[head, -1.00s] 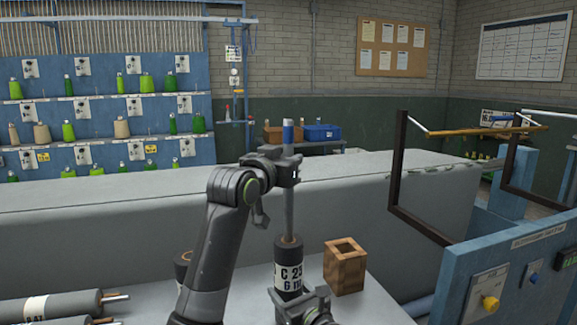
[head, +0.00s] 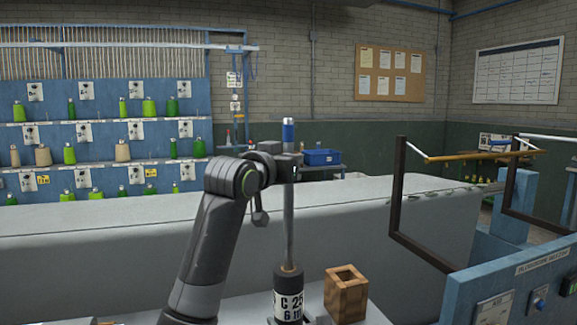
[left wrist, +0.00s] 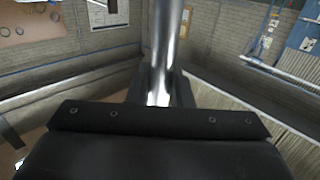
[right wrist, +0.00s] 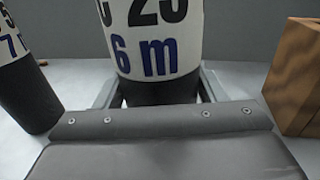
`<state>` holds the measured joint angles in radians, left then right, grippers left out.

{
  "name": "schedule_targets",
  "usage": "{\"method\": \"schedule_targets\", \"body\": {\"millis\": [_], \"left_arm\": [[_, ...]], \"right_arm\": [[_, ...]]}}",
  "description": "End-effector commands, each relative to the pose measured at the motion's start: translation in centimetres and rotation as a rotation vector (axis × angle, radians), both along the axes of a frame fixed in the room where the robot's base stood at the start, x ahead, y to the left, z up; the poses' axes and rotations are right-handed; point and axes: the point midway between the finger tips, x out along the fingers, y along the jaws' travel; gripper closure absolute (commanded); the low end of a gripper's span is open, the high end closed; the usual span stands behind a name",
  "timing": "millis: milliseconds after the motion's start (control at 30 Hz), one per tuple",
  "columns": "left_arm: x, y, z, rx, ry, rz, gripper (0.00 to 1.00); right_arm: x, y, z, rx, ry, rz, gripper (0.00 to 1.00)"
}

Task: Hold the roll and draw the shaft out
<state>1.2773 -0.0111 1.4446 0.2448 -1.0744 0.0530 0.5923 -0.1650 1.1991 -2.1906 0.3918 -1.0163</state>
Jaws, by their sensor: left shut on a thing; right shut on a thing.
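The dark roll (head: 288,281) with a white "C 25 6 m" label stands upright near the bottom of the head view. The grey metal shaft (head: 289,228) with a blue end (head: 288,132) rises vertically from its top; its lower end is hidden in the roll. My left gripper (head: 288,166) is shut on the shaft just below the blue end, and the shaft runs between its fingers in the left wrist view (left wrist: 160,86). In the right wrist view my right gripper (right wrist: 155,95) is shut around the roll's lower part, below the label.
A hollow wooden block (head: 346,297) stands close right of the roll. Another labelled dark roll (right wrist: 25,90) is at left in the right wrist view. A long grey covered surface (head: 140,235) lies behind. A blue machine with a dark frame (head: 398,200) stands to the right.

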Motion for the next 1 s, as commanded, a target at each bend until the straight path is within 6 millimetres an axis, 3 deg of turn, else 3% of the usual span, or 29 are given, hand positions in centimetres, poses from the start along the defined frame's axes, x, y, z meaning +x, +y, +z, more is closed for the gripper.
{"method": "schedule_targets", "body": {"millis": [400, 767, 800, 1000], "left_arm": [[0.0, 0.0, 2.7, -0.001, -0.004, 0.0, 1.0], [0.0, 0.0, 3.1, -0.001, -0.003, 0.0, 1.0], [-0.1, 0.0, 3.2, -0.002, -0.006, 0.0, 1.0], [-0.1, 0.0, 3.1, -0.001, -0.005, 0.0, 1.0]], "right_arm": [[0.0, 0.0, 0.0, -0.001, 0.001, 0.0, 0.8], [0.0, 0.0, 0.0, -0.001, 0.001, 0.0, 0.8], [0.0, 0.0, 0.0, -0.001, 0.001, 0.0, 0.33], [0.0, 0.0, 0.0, -0.001, 0.001, 0.0, 0.1]]}}
